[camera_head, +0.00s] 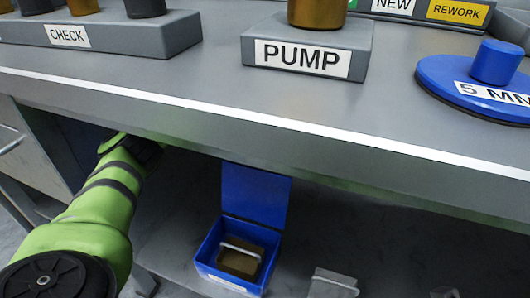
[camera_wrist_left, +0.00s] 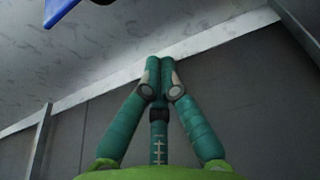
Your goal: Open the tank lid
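A round blue lid-like disc (camera_head: 470,85) with a blue knob (camera_head: 495,62) and a "5 MM" label is at the right of the grey table; I cannot tell whether it is the tank lid. Below the table, a blue box (camera_head: 208,258) has its blue lid (camera_head: 256,195) standing up, with a brown block inside. My right gripper is not in view.
The table's front edge (camera_head: 270,122) overhangs the lower shelf. A "PUMP" block (camera_head: 308,62) and a "CHECK" block (camera_head: 110,38) stand on top. A small grey part (camera_head: 333,283) lies right of the box. A blue piece (camera_wrist_left: 58,12) shows in the wrist view.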

